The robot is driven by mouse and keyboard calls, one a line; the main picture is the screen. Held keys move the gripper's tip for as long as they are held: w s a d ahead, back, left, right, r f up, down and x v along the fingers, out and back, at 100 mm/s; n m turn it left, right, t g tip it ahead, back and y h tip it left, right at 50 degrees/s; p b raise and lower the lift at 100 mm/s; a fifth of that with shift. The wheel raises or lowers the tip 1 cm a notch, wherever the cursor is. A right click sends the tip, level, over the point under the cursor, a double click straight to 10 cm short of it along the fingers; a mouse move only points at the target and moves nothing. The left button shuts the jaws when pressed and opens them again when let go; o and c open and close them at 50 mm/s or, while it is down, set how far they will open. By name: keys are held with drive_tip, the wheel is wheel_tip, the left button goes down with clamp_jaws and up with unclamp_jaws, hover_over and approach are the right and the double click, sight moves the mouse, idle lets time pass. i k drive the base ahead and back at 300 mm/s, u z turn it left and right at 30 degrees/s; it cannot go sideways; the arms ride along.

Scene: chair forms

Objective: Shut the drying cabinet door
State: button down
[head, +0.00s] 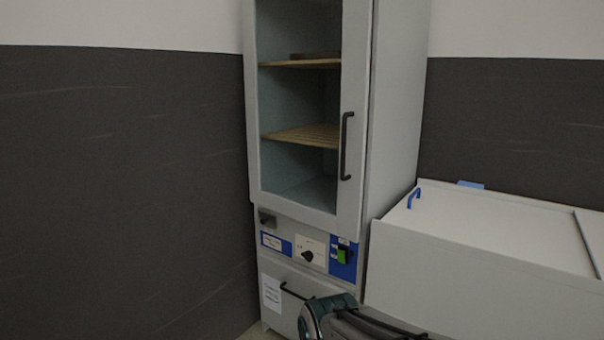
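The drying cabinet (402,110) is a tall grey cabinet against the dark wall, in the middle of the head view. Its door (354,90) has a pale grey frame around a large clear pane, with a dark upright bar handle (346,146) on the right side. The door's free right edge seems to stand slightly off the cabinet body; how wide the gap is I cannot tell. Part of my arm, teal and dark grey, shows at the bottom edge, below the door and in front of the lower panel.
Wooden shelves (305,135) show through the pane. A large pale chest (480,250) with a blue handle stands close on the right.

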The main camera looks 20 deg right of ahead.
sight(357, 25)
drive_tip(key=u, duration=0.55)
drive_tip(key=i, duration=0.85)
drive_tip(key=z, duration=0.2)
